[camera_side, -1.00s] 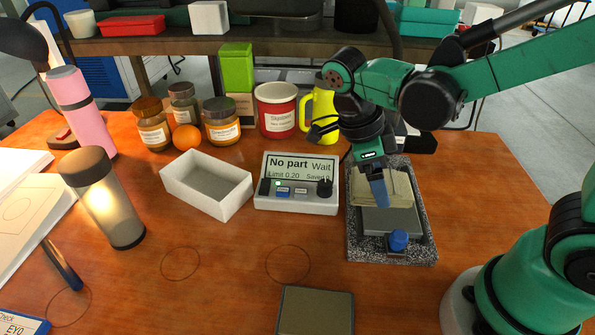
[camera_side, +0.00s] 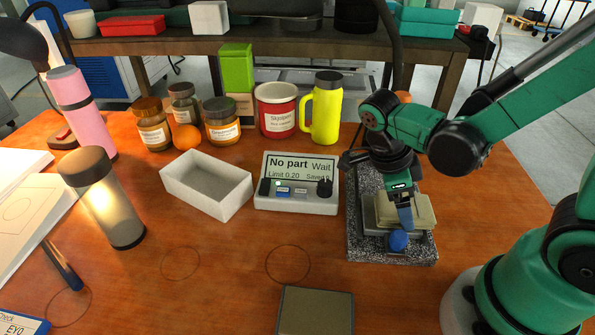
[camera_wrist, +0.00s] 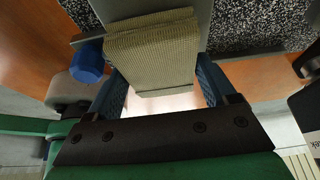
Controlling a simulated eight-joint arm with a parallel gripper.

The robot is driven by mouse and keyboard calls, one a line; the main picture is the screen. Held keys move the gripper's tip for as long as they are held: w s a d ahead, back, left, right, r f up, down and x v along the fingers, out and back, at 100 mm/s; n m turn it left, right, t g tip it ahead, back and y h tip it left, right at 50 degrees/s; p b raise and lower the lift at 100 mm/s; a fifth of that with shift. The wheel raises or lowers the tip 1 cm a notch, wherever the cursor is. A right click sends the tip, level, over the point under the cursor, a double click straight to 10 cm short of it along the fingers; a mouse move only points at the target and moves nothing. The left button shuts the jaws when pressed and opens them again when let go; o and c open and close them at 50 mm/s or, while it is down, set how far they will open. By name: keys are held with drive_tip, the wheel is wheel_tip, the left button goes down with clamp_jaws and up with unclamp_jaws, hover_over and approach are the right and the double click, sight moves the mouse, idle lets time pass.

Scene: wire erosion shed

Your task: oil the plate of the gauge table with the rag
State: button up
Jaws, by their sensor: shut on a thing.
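My gripper (camera_side: 404,216) is shut on the beige rag (camera_side: 392,212). In the wrist view the ribbed rag (camera_wrist: 152,50) lies between the two blue fingers of my gripper (camera_wrist: 160,90). The rag covers much of the grey plate (camera_side: 372,228) of the gauge table and appears to rest on it. A strip of the plate (camera_wrist: 204,18) shows beside the rag in the wrist view. The gauge table has a speckled base (camera_side: 356,251). Its blue knob (camera_side: 398,240) is just in front of my gripper, and the knob (camera_wrist: 87,62) is left of the rag in the wrist view.
A display unit (camera_side: 297,182) reading "No part" stands left of the gauge table, with a white open box (camera_side: 205,186) beyond it. A dark square block (camera_side: 316,312) lies in front. The bench between is mostly clear.

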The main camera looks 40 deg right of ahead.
sight(426, 204)
drive_tip(key=shift+s+d+f, duration=0.15)
drive_tip(key=shift+s+d, duration=0.15)
drive_tip(key=shift+s, duration=0.05)
drive_tip(key=shift+s+d, duration=0.9)
drive_tip(key=shift+d, duration=0.05)
drive_tip(key=shift+w+a, duration=2.95)
drive_tip(key=shift+w, duration=0.05)
drive_tip(key=shift+s+d, duration=3.05)
drive_tip(key=shift+w+a, duration=3)
drive_tip(key=shift+a, duration=0.05)
wheel_tip(426, 204, up, 8)
